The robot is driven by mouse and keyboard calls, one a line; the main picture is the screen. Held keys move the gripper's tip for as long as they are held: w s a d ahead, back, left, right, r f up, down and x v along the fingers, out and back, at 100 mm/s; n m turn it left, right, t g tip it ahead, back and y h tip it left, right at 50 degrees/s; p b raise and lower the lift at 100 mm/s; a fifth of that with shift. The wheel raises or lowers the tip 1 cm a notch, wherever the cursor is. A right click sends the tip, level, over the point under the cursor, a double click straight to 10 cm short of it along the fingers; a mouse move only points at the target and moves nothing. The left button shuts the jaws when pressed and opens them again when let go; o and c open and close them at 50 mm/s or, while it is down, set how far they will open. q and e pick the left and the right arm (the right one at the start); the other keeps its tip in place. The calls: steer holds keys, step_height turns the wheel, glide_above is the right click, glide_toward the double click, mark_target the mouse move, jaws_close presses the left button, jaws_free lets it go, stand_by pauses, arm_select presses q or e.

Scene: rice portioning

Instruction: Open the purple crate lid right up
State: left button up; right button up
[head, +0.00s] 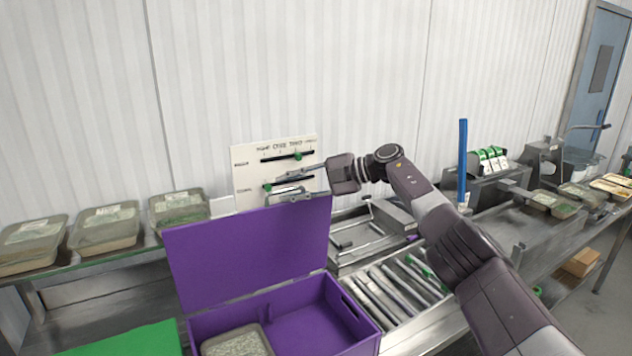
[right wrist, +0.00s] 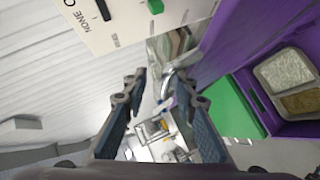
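The purple crate (head: 352,308) stands at the front centre in the head view. Its purple lid (head: 245,250) stands raised, roughly upright, at the crate's back edge. My right gripper (head: 278,186) is at the lid's top edge, its fingers pointing left. In the right wrist view its two fingers (right wrist: 160,92) are apart with nothing gripped between them. The lid (right wrist: 232,40) lies beside the right-hand finger there, and whether they touch cannot be told. The crate (right wrist: 303,128) also shows at the right of that view. My left gripper is out of view.
A filled tray (head: 238,343) sits inside the crate. A white board with sliders (head: 245,160) stands behind the lid. Lidded containers (head: 105,232) line the left shelf. Metal racks and a blue upright (head: 462,160) are right.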

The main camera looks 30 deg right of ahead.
steer(key=v, duration=1)
